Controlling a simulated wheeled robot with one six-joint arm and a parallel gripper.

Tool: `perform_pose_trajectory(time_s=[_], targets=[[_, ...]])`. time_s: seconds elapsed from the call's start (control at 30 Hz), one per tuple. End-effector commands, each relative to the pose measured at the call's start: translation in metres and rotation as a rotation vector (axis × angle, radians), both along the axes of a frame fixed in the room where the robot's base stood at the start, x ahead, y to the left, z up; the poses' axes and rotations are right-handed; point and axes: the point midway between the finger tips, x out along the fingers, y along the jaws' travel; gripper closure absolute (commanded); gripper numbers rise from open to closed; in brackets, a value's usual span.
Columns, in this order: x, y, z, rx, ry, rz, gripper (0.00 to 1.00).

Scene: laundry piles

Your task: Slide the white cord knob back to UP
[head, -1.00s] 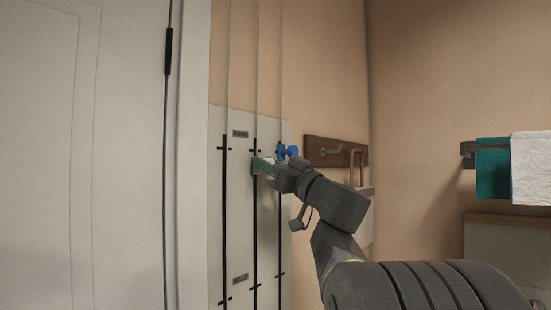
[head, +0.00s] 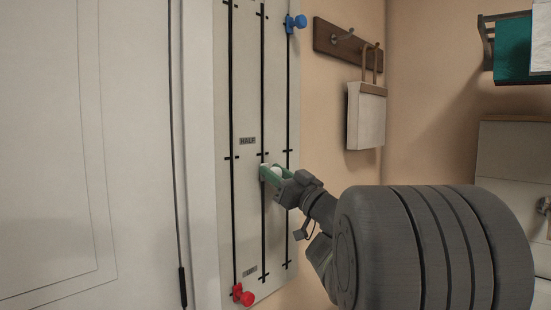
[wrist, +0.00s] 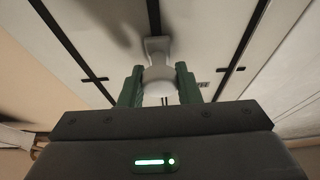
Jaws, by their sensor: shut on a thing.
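The white cord knob (wrist: 158,77) sits between the green fingers of my gripper (wrist: 159,82) in the wrist view. Its square base lies on a dark slot. In the head view my gripper (head: 272,174) is shut on the white knob (head: 277,171), partly hidden by the fingers, on the middle slot (head: 263,90) of the pale panel (head: 248,200). It is just below the HALF label (head: 247,141). A lower label (head: 250,271) is too blurred to read.
A red knob (head: 243,295) is near the bottom of the left slot, and a blue knob (head: 296,22) is high on the right slot. A pale door (head: 90,150) stands left. A hook rail (head: 347,42) with a hanging white bag (head: 366,115) is right.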

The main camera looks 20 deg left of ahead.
Motion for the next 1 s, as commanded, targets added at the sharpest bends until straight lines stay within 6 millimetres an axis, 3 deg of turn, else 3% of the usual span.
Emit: perform_pose_trajectory(time_s=[0.03,0.6,0.8,1.0], targets=[[0.001,0.001,-0.032,-0.006,0.009,0.000,1.00],[0.000,0.001,-0.205,-0.005,0.009,0.000,1.00],[0.000,0.000,-0.250,-0.006,0.008,0.000,1.00],[0.000,0.000,-0.278,-0.004,0.006,0.000,1.00]])
